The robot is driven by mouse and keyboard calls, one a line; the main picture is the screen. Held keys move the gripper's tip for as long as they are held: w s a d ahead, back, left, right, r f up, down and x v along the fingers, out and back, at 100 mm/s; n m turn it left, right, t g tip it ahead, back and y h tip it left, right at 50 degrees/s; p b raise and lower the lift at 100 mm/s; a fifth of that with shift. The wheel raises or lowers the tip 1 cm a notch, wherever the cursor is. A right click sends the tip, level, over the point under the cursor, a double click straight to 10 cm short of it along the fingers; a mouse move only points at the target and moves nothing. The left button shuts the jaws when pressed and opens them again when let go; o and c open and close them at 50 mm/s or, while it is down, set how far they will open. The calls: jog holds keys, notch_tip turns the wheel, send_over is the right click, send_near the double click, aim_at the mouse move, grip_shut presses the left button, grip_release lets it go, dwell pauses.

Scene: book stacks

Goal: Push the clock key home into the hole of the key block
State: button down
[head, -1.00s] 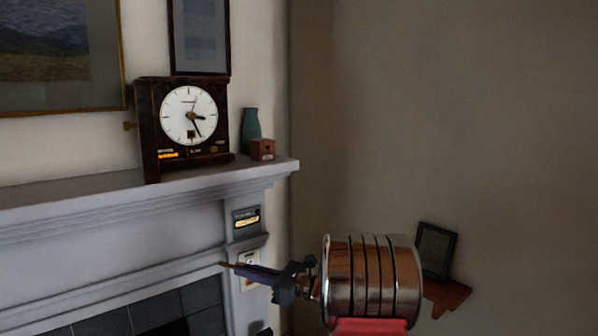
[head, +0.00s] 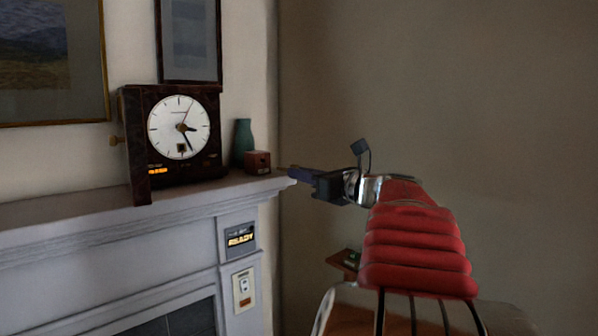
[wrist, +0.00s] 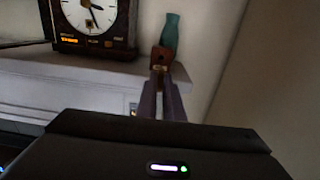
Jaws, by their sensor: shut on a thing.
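The key block (head: 257,162) is a small reddish-brown block at the right end of the mantel shelf. It also shows in the wrist view (wrist: 161,57), straight ahead of the fingers. My gripper (head: 293,173) is just right of the block, near its height, pointing left at it. In the wrist view its two fingers (wrist: 160,92) are close together around the clock key (wrist: 158,78), which is mostly hidden between them. A thin brassy bit of the key shows in front of the block. I cannot tell whether its tip touches the block or enters the hole.
A teal vase (head: 242,142) stands just behind and left of the block. A dark clock (head: 178,140) with a white face stands further left on the mantel (head: 100,222). A lit panel (head: 241,237) is on the fireplace surround below. Free air lies right of the shelf end.

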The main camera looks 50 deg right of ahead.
jog(key=shift+r, duration=0.3)
jog(key=shift+s, duration=0.15)
jog(key=shift+w+d, duration=0.2)
jog(key=shift+w, duration=1.25)
jog(key=shift+w+d, duration=0.15)
jog(key=shift+w, duration=1.25)
jog(key=shift+w+d+r, duration=0.1)
jog(key=shift+w, duration=0.7)
dwell(0.4)
jog(key=shift+w+d, duration=0.1)
jog(key=shift+w, duration=1.75)
